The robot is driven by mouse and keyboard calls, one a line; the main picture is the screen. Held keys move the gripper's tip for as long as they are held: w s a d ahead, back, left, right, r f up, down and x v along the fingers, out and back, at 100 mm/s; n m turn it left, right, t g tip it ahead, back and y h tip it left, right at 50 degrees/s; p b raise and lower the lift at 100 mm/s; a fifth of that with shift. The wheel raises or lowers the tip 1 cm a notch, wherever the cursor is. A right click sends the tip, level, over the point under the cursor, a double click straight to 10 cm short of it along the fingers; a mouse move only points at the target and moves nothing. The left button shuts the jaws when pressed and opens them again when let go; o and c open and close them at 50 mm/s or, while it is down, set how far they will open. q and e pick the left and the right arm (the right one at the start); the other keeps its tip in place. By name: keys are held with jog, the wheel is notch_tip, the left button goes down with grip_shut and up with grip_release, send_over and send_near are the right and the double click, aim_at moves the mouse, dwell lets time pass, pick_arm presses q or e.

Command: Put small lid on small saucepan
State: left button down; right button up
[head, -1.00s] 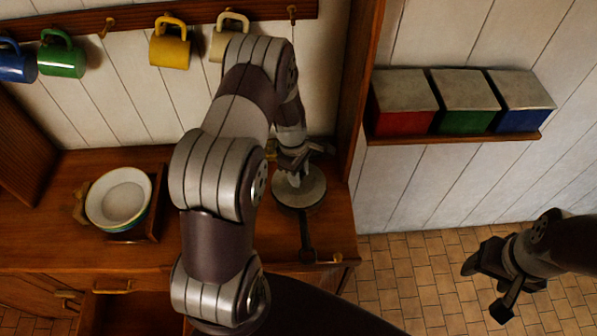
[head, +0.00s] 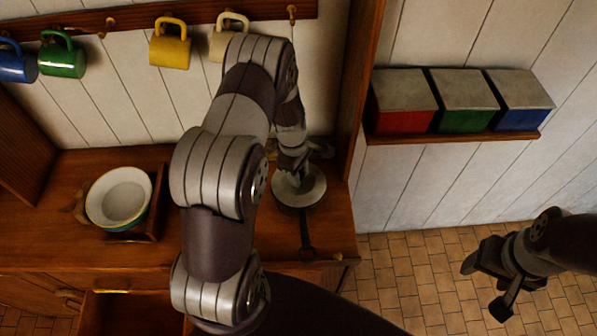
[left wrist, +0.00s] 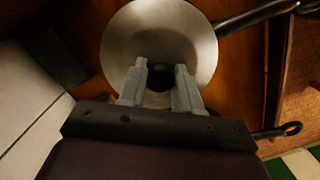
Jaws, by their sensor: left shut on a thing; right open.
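The small lid (head: 312,190) is a flat grey disc with a dark knob, at the right end of the wooden counter. My left gripper (head: 290,166) is over it, shut on the knob; the left wrist view shows the fingers (left wrist: 160,80) either side of the dark knob, with the lid (left wrist: 190,35) around it. The small saucepan is mostly hidden under the lid; its dark handle (head: 306,236) points to the counter's front edge. I cannot tell whether the lid touches the rim. My right gripper (head: 486,287) is open and empty over the floor.
White bowls (head: 118,197) stand in a wooden tray (head: 156,205) on the left. Mugs hang from a rail (head: 210,12) behind. Three lidded boxes sit on a wall shelf (head: 450,138). A wooden partition (head: 362,80) rises right behind the lid. An open drawer is below the counter.

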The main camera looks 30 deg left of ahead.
pick_arm(q)
jog(key=shift+f, duration=0.4)
dwell(0.3)
jog(key=c, duration=0.7)
grip_release()
jog(key=shift+r, duration=0.1)
notch_tip(320, 180, up, 7)
jog(key=p, duration=0.5)
jog(key=shift+p, duration=0.35)
